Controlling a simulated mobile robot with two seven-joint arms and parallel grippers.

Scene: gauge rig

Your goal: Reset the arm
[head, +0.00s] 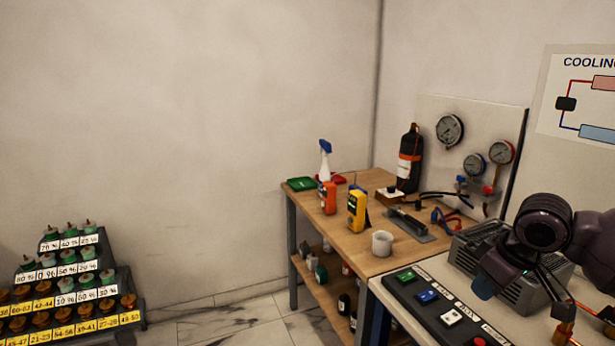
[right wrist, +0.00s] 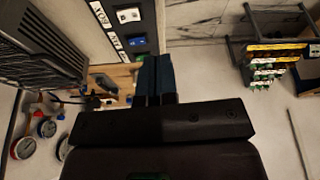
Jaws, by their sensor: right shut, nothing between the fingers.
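My right gripper (head: 484,288) is at the right of the head view, with its dark arm coming in from the right edge. It is above the control panel (head: 441,308) and in front of the grey finned unit (head: 515,302). In the right wrist view its two dark fingers (right wrist: 155,80) are together with nothing between them. Part of the finned unit is hidden behind my wrist. My left gripper is in neither view.
Gauges (head: 450,130) hang on a board behind. Floor between is clear.

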